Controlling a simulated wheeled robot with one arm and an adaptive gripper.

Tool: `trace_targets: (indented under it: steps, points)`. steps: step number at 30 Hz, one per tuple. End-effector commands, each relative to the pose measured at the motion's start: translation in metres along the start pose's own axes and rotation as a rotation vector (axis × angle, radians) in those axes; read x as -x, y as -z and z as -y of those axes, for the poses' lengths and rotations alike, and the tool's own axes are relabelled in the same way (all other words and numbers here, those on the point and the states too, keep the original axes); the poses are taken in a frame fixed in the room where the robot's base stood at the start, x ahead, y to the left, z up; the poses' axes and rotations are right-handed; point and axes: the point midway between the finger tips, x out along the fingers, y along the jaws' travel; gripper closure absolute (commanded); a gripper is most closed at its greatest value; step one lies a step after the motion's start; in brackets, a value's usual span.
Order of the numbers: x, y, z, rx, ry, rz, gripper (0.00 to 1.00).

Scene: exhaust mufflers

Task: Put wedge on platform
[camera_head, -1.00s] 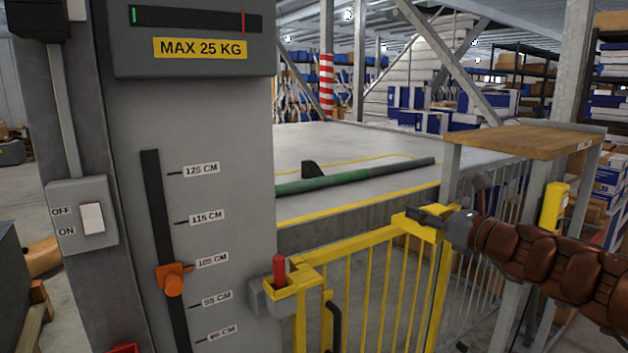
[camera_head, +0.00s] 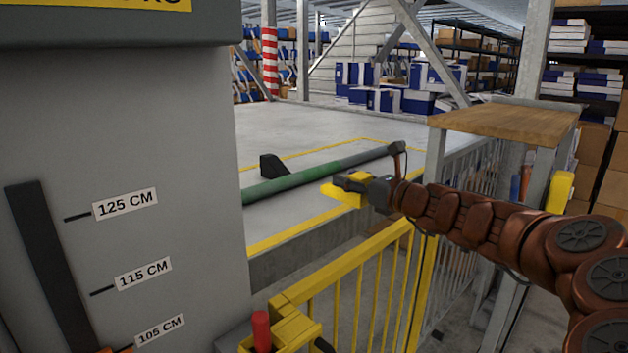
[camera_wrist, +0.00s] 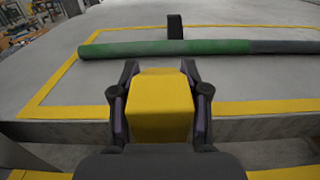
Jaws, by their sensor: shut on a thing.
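My gripper (camera_head: 350,183) is shut on a yellow block (camera_head: 344,195), which looks like a wedge. In the wrist view the yellow wedge (camera_wrist: 160,105) sits between both fingers; its full shape is hidden. It is held up near the front edge of the grey platform (camera_head: 310,130). A green and grey pipe (camera_head: 300,181) lies across the platform, inside a yellow line. A black wedge (camera_head: 272,166) stands on the platform at the pipe's far side; it also shows in the wrist view (camera_wrist: 175,27).
A yellow gate (camera_head: 345,285) with a red-topped post (camera_head: 261,331) stands before the platform. A grey lift column (camera_head: 130,150) with height marks fills the left. A wooden-topped stand (camera_head: 505,122) is at right. The platform's far part is clear.

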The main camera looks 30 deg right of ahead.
Motion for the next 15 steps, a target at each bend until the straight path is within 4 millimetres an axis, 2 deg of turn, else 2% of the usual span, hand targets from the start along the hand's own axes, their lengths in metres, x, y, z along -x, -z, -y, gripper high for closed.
trace_targets:
  steps: [15]
  points:
    - [-0.086,0.008,0.029,0.001,-0.002,-0.001,0.98]
